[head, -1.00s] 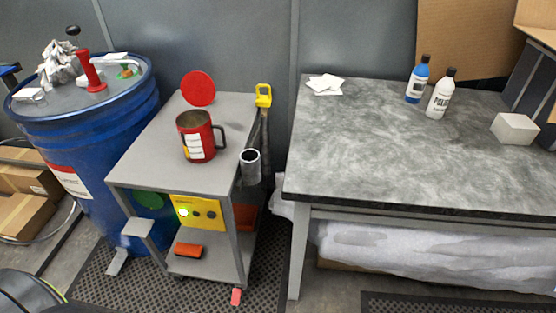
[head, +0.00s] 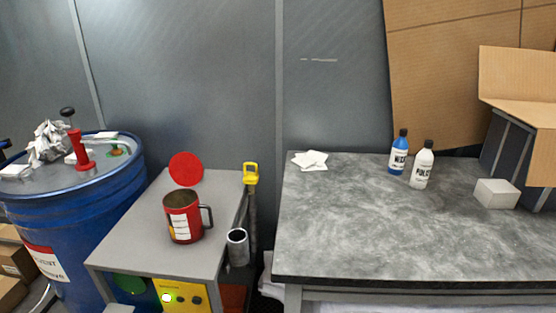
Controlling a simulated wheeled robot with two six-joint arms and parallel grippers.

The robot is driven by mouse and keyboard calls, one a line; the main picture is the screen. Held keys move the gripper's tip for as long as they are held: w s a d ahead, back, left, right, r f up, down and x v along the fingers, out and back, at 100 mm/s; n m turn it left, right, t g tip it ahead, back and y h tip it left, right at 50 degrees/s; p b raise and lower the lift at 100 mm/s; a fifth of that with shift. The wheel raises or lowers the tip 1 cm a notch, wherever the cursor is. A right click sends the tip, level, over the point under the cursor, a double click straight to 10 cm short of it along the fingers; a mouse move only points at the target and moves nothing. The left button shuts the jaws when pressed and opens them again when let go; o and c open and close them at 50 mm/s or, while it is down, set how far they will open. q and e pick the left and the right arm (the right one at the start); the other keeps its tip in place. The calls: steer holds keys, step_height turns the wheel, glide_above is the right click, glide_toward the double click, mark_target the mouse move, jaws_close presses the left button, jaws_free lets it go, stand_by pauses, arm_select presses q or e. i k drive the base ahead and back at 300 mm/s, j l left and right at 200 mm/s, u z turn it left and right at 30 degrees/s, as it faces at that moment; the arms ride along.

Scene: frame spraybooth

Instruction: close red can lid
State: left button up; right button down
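The red can (head: 183,218) stands upright on the grey cart top, with a handle on its right side and a white label on its front. Its mouth is open and its inside shows. The round red lid (head: 186,169) stands up on edge behind the can, its flat face toward me. Whether a hinge joins the lid to the can I cannot tell. Neither of my grippers is in view.
The grey cart (head: 129,233) has a cup-like holder (head: 237,246) and a yellow-handled tool (head: 251,174) on its right side. A blue drum (head: 70,230) stands left. The grey table (head: 380,235) at right holds a blue bottle (head: 398,155), a white bottle (head: 422,168) and a pale block (head: 496,194).

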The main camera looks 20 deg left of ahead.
mark_target(185, 169)
steer(key=u, duration=1.2)
